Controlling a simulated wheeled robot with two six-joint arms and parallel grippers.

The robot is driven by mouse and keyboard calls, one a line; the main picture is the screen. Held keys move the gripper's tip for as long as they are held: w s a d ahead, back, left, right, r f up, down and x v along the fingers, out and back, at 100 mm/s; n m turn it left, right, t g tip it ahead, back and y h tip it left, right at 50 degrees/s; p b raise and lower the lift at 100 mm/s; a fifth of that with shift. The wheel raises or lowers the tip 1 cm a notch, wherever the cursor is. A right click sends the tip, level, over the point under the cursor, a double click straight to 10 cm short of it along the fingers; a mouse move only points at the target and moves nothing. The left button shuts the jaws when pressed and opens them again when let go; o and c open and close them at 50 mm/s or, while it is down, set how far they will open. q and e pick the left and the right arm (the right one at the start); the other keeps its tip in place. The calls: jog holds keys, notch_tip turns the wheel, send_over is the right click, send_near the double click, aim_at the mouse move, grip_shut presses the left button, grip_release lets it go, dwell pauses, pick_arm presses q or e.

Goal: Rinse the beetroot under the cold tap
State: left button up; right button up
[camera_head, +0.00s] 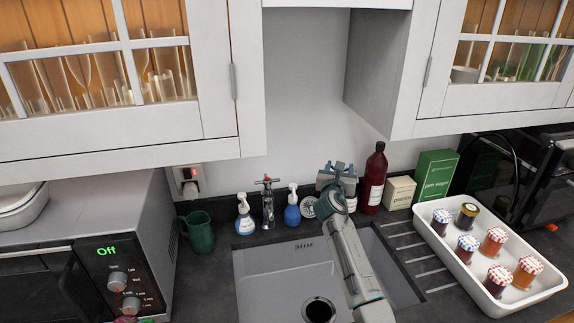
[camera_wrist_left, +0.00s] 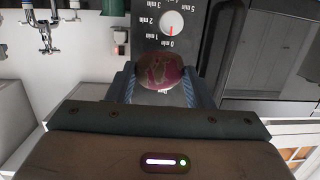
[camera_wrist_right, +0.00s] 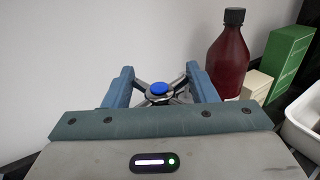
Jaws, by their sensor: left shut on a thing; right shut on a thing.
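The beetroot (camera_wrist_left: 160,72) is dark red and round, with a paler patch, between the fingers of my left gripper (camera_wrist_left: 160,88). The gripper is shut on it, in front of the microwave's dial panel. In the head view only a small reddish bit (camera_head: 125,319), probably the beetroot, shows at the bottom edge. My right gripper (camera_head: 337,172) is at the wall behind the sink (camera_head: 270,262). It is shut on the cold tap's cross handle, whose blue cap (camera_wrist_right: 159,88) shows between the fingers. The cold tap's spout is hidden; I cannot tell whether water runs.
The red-capped tap (camera_head: 267,190) stands between a white-and-blue bottle (camera_head: 244,215) and a blue bottle (camera_head: 292,208). A dark red bottle (camera_head: 373,180) stands right of my right gripper. A white tray (camera_head: 450,262) of jars is on the right, the microwave (camera_head: 110,270) on the left.

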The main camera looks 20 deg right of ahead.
jog(key=o, duration=1)
jog(key=shift+c, duration=0.2)
pick_arm(q)
notch_tip(320, 180, down, 2)
jog(key=shift+f+b, duration=0.25)
jog(key=shift+b, duration=1)
pick_arm(e)
jog(key=v, duration=1.2)
jog(key=shift+f, duration=0.1)
